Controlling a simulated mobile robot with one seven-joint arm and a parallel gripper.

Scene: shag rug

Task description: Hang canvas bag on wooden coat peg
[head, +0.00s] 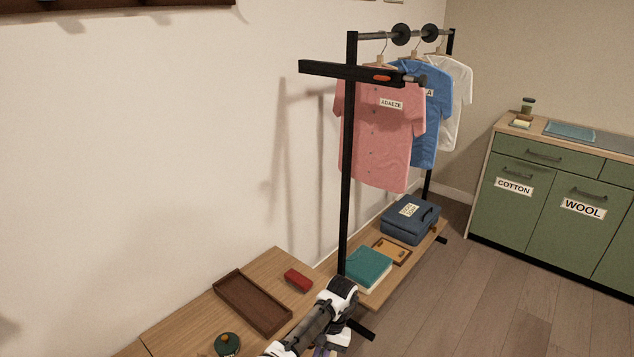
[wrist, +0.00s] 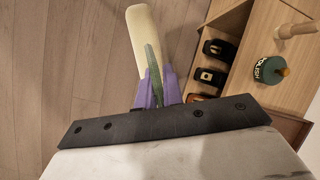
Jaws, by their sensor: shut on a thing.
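My gripper, with purple fingers, shows at the middle of the wrist view (wrist: 155,90); it is shut. In its jaws is a long, rounded cream thing (wrist: 142,40), which looks like the canvas bag seen from above or edge-on, with a grey-green strip beside it. Its full shape is hidden. In the head view my gripper (head: 325,350) is cut off by the bottom edge, low in front of the bench, and the held thing is not clear there. A dark wooden rail (head: 110,8) shows on the wall at top left; no peg can be made out clearly.
A wooden bench (head: 190,315) holds a brown tray (head: 252,302), a red object (head: 298,280) and a green polish tin (head: 227,344). A black clothes rack (head: 348,180) with several shirts stands right of it. Dark shoes (wrist: 212,77) sit in the bench compartments. Floor is clear at right.

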